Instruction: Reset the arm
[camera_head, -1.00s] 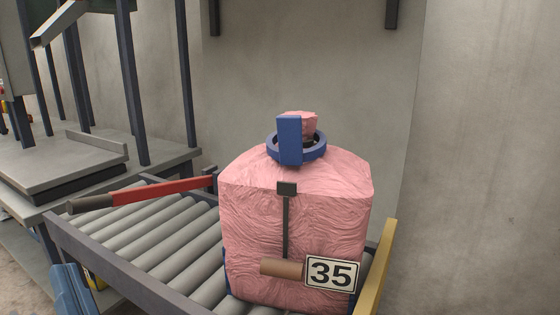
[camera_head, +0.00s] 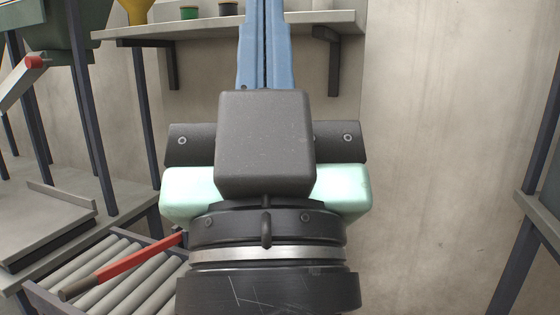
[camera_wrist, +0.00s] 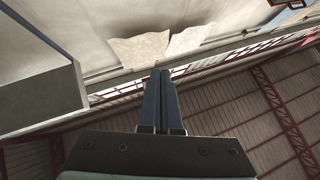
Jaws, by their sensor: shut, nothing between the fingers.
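My gripper (camera_head: 264,45) stands large in the middle of the head view, its blue fingers pointing up in front of the wall. In the wrist view my gripper (camera_wrist: 164,72) shows its two fingers side by side, closed together and empty. The fingers touch nothing that I can see. My wrist covers the centre and lower middle of the head view and hides what lies behind it.
A wall shelf (camera_head: 215,24) carrying small containers is behind my gripper. A grey-topped bench (camera_head: 45,232) is at left, and a dark-framed rack (camera_head: 545,210) at right.

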